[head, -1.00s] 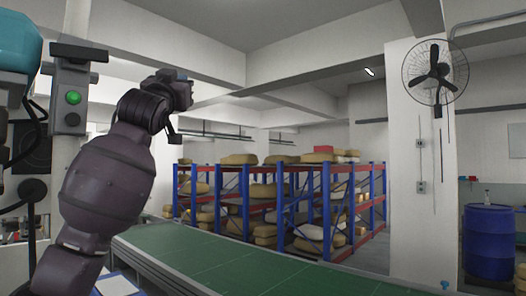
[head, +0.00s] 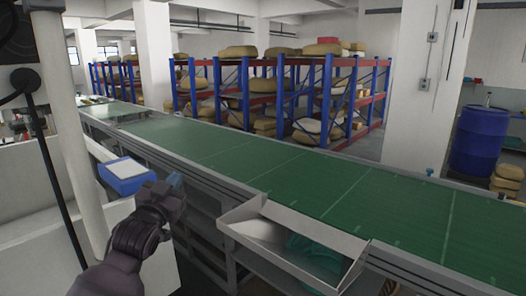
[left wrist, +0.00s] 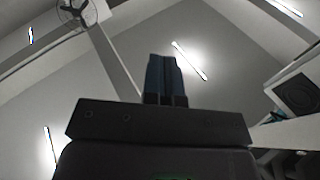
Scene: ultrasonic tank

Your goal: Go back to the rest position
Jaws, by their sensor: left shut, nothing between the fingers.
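My left gripper (head: 175,183) is at the lower left of the head view, at the end of my dark arm. It is in front of the near edge of the green conveyor and beside a blue box with a white top (head: 126,172). I cannot tell how far apart they are. In the left wrist view its two blue fingers (left wrist: 165,78) are together, point up toward the ceiling and hold nothing. My right gripper is not in view.
The green conveyor (head: 240,150) crosses the view. A metal tray (head: 262,233) hangs at its near side. Blue and red racks with sacks (head: 290,95) stand behind it. A blue barrel (head: 479,140) is at the right. A white post (head: 62,120) rises at the left.

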